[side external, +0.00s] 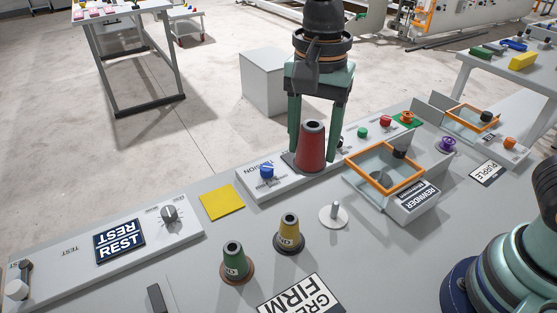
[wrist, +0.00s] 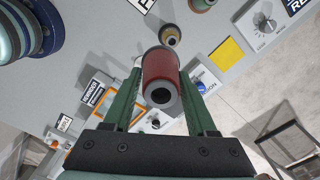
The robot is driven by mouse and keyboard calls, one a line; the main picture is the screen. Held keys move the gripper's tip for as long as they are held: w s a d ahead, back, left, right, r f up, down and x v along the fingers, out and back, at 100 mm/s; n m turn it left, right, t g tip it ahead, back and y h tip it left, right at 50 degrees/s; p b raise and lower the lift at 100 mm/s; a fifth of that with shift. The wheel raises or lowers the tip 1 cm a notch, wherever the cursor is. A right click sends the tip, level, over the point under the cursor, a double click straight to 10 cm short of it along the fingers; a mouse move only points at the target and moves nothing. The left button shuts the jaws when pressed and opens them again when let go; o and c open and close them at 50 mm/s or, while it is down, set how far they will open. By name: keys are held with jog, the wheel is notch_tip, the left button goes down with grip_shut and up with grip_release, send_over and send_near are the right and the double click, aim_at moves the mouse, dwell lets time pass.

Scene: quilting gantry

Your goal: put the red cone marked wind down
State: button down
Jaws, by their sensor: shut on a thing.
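My gripper (side external: 312,152) is shut on a red cone (side external: 312,140), with one green finger on each side of it. The cone stands upright, narrow end up, with a dark hole in its top. In the wrist view the red cone (wrist: 162,78) sits between the fingers of my gripper (wrist: 163,70). In the side view its base overlaps the grey control panel (side external: 253,190); I cannot tell whether it touches anything below. No wind marking is readable on it.
A green cone (side external: 235,262) and a yellow cone (side external: 289,233) stand on the table in front. A yellow square (side external: 222,202), a bare white spindle disc (side external: 334,215) and an orange-framed box (side external: 384,166) are nearby. A blue knob (side external: 267,171) is left of the red cone.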

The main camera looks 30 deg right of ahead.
jog(key=w+a+r+m, duration=0.2)
jog(key=w+a+m, duration=0.35)
jog(key=w, duration=0.55)
jog(key=m, duration=0.6)
send_over(225, 200)
notch_tip(225, 200, down, 4)
notch_tip(225, 200, down, 20)
jog(key=shift+r, duration=0.2)
jog(key=shift+f, duration=0.15)
jog(key=shift+c, duration=1)
grip_release()
